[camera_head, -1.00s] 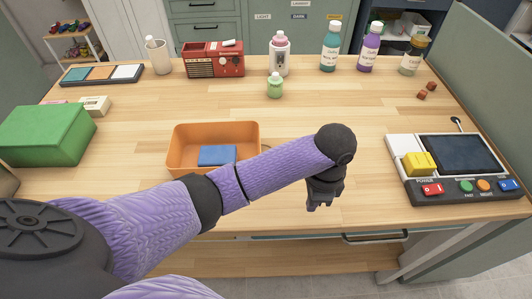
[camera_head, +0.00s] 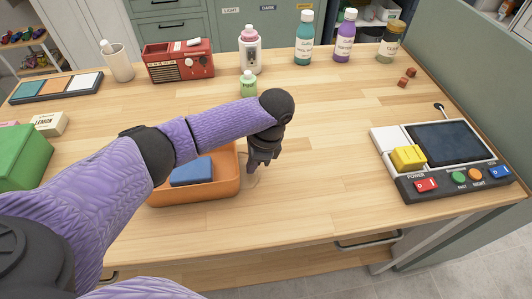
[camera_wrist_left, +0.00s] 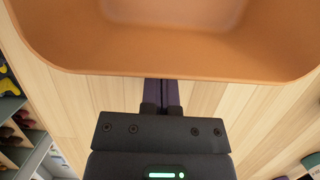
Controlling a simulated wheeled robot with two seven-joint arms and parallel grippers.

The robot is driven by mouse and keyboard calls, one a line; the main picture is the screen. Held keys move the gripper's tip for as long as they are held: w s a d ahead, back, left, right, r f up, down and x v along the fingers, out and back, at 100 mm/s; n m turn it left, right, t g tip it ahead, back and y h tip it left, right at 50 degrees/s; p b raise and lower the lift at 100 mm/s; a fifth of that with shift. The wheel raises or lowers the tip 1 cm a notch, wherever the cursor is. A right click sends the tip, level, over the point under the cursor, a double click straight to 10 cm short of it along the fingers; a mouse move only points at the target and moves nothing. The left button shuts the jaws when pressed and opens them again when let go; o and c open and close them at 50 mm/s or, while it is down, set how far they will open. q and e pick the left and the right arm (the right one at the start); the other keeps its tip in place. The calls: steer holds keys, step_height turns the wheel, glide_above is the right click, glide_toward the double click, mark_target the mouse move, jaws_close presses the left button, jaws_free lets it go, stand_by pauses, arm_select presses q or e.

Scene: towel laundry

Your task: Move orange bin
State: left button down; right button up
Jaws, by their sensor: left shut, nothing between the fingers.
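The orange bin (camera_head: 208,194) sits on the wooden table left of centre, partly hidden by my left arm. It holds a flat blue item (camera_head: 191,172). My left gripper (camera_head: 253,168) points down just outside the bin's right wall, with its fingers shut and empty. In the left wrist view, the bin's orange wall and rim (camera_wrist_left: 180,62) fill the top. The shut fingers (camera_wrist_left: 161,92) lie close to that rim; I cannot tell whether they touch it. My right gripper is not in view.
A small green bottle (camera_head: 248,84) stands behind my left gripper. A green box (camera_head: 20,155) is at the left, a red radio (camera_head: 178,61) at the back. A control panel (camera_head: 440,160) is at the right. The table between bin and panel is clear.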

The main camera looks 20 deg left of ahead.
mark_target(209, 168)
arm_select(q)
steer(key=shift+s+a, duration=0.4)
steer(key=shift+a, duration=0.25)
steer(key=s+a+p, duration=0.1)
steer(key=a+p, duration=0.1)
steer(key=s+a+p, duration=0.1)
steer(key=a+p, duration=0.1)
steer(key=s+a+r+p, duration=0.1)
steer(key=a+p, duration=0.1)
steer(key=p, duration=0.1)
steer(key=shift+s+a, duration=0.2)
steer(key=shift+s, duration=0.2)
steer(key=s+a+p, duration=0.1)
steer(key=s+a, duration=0.1)
steer(key=a, duration=0.1)
steer(key=s+a+p, duration=0.1)
steer(key=s+a, duration=0.1)
steer(key=a, duration=0.2)
steer(key=s+a+f+p, duration=0.1)
steer(key=s+a+p, duration=0.1)
steer(key=a, duration=0.1)
steer(key=shift+a, duration=0.2)
steer(key=shift+s+a, duration=0.15)
steer(key=shift+a, duration=0.1)
